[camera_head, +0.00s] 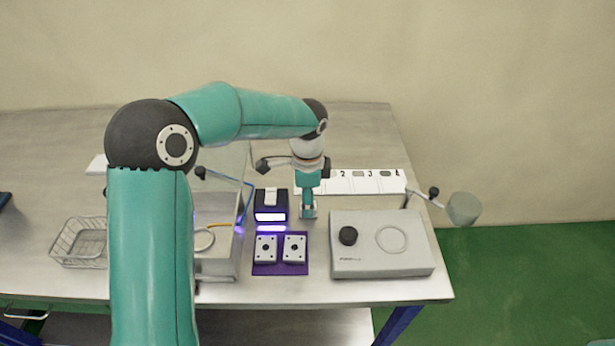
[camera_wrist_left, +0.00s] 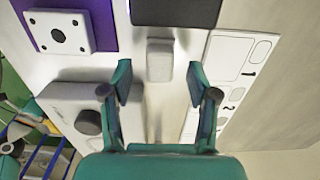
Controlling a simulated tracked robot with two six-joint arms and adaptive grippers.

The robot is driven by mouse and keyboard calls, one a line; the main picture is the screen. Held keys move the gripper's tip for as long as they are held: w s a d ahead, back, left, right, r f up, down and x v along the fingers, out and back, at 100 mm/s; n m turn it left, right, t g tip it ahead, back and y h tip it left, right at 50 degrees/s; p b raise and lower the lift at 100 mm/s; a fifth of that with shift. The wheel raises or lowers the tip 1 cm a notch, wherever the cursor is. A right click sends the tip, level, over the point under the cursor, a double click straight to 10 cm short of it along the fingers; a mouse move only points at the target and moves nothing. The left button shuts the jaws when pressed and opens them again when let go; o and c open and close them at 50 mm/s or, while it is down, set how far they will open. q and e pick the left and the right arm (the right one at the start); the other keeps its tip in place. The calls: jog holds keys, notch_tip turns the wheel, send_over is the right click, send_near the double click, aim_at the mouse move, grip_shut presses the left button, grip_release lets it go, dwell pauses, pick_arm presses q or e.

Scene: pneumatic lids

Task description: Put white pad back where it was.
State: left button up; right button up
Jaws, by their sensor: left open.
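A small pale grey-white block (camera_wrist_left: 159,60), which looks like the white pad, shows in the wrist view between the tips of my left gripper (camera_wrist_left: 160,76), with a gap on each side. In the head view my left gripper (camera_head: 308,213) points down just right of the black box, low over the table, and hides most of that spot. Its fingers are open. The white numbered strip (camera_head: 345,186) lies behind the gripper, which covers its left part. It also shows at the right of the wrist view (camera_wrist_left: 212,75). My right gripper is not in view.
The black box (camera_head: 272,203) has a white piece on top and a lit front. A purple mat (camera_head: 281,270) with two white square blocks lies before it. A grey box (camera_head: 384,264) with a black knob stands right. A wire basket (camera_head: 80,243) stands left.

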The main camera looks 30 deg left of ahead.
pick_arm(q)
notch_tip(320, 180, up, 9)
jog(key=shift+r, duration=0.15)
dwell(0.6)
